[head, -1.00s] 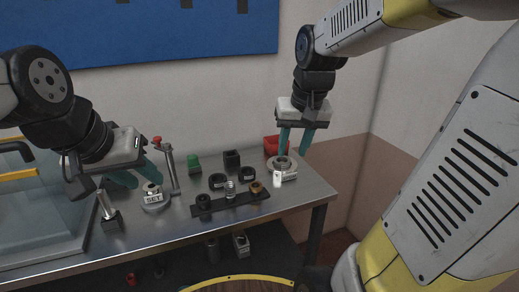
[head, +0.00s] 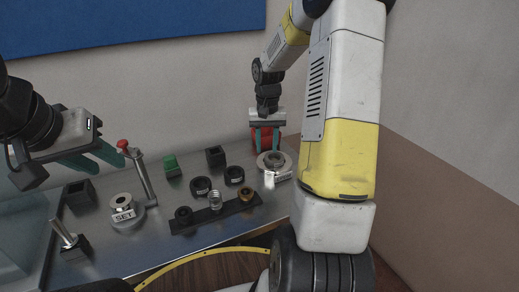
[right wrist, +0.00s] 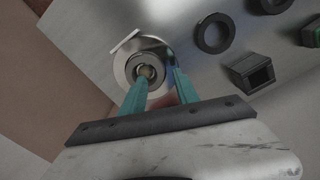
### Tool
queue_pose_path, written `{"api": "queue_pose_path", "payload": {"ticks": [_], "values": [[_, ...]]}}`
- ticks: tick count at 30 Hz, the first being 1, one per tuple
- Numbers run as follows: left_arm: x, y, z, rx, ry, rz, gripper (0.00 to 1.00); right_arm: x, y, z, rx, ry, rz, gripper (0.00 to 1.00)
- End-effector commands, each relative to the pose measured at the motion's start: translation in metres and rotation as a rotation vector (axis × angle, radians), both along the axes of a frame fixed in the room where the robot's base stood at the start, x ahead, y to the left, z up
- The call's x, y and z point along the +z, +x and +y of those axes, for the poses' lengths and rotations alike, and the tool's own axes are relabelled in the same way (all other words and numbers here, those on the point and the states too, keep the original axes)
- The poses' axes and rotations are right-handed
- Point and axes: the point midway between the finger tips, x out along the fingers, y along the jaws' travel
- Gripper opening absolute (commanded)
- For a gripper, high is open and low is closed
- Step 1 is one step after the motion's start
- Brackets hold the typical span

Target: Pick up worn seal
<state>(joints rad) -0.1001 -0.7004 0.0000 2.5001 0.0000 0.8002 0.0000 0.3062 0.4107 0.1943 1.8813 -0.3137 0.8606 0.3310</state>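No part can be read as the worn seal. A round metal holder (head: 281,157) with a white tag stands at the back right. In the right wrist view the holder (right wrist: 124,73) shows concentric rings and a small brownish centre. Two black rings, (head: 201,187) and (head: 235,176), lie mid-table. My right gripper (head: 266,150) is open and empty just behind and above the metal holder. In the right wrist view one fingertip of the gripper (right wrist: 163,72) overlaps the holder's centre; contact cannot be told. My left gripper (head: 104,165) is open and empty above the table's left side.
A dark strip (head: 230,208) holds several small fittings. A "SET" fixture (head: 123,207), a red-knobbed post (head: 142,178), a green block (head: 170,166) and a black box (head: 215,157) stand around. My right arm covers the table's right end.

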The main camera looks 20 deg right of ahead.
Motion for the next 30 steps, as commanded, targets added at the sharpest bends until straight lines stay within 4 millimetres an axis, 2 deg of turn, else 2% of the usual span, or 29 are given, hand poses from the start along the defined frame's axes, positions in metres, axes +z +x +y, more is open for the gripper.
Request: {"api": "queue_pose_path", "payload": {"ticks": [3,6,15,21,30], "values": [[0.0,0.0,0.0,0.0,0.0,0.0,0.36,-0.02,-0.002,-0.001,-0.001,0.001,0.005,0.37],[0.0,0.0,0.0,0.0,0.0,0.0,0.36,-0.031,-0.002,-0.001,0.0,0.001,0.003,0.37],[0.0,0.0,0.0,0.0,0.0,0.0,0.36,-0.036,-0.001,0.0,0.0,0.001,0.0,0.37],[0.0,0.0,0.0,0.0,0.0,0.0,0.36,-0.036,-0.001,0.0,0.0,0.001,0.0,0.0],[0.0,0.0,0.0,0.0,0.0,0.0,0.36,-0.036,-0.001,0.0,0.0,0.0,0.0,0.0]]}}
